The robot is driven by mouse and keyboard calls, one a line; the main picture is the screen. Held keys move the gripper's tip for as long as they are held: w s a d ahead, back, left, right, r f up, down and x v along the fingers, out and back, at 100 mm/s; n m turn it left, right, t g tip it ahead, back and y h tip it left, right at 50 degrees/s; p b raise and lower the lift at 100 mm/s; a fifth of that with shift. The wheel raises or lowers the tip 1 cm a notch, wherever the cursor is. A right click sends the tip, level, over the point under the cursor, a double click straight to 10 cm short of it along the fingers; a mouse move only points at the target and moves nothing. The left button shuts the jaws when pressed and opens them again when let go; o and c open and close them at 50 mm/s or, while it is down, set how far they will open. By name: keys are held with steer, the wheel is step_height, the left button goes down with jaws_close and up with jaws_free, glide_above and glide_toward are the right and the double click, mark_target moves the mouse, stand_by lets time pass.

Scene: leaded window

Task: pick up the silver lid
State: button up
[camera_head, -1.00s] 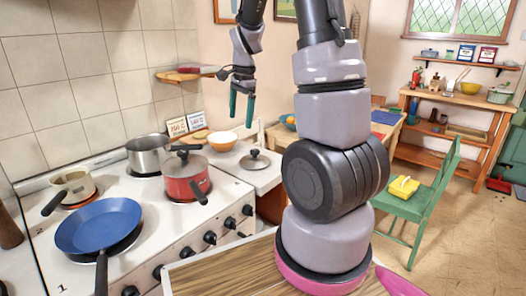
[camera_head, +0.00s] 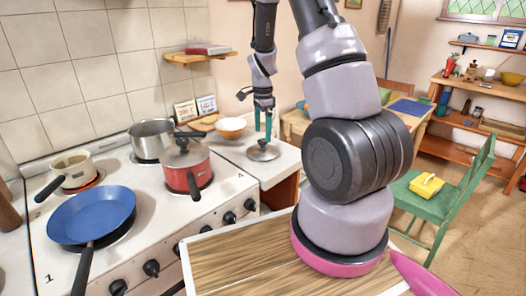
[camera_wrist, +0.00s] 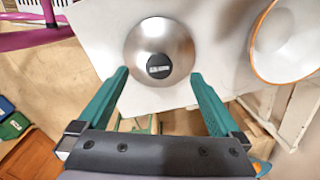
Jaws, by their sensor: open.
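The silver lid (camera_head: 263,152) lies on the white counter to the right of the stove, with its dark knob up. In the wrist view the round lid (camera_wrist: 160,42) with its black knob is just beyond the fingertips, roughly centred between them. My gripper (camera_head: 263,128) is above the lid in the head view, with its green fingers pointing down. In the wrist view my gripper (camera_wrist: 157,75) has its fingers wide apart with nothing between them. The fingers hide part of the lid in the head view.
An orange-rimmed bowl (camera_head: 230,127) stands close behind the lid. A red pot (camera_head: 185,168) with its own lid, a steel pot (camera_head: 150,140), a small saucepan (camera_head: 73,170) and a blue pan (camera_head: 92,213) are on the stove. Bare white counter (camera_head: 285,163) lies right of the lid.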

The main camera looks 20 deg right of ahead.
mark_target(263, 140)
step_height(263, 140, down, 5)
steer(key=shift+r, duration=0.1)
steer(key=shift+s, duration=0.15)
steer(key=c, duration=1.5)
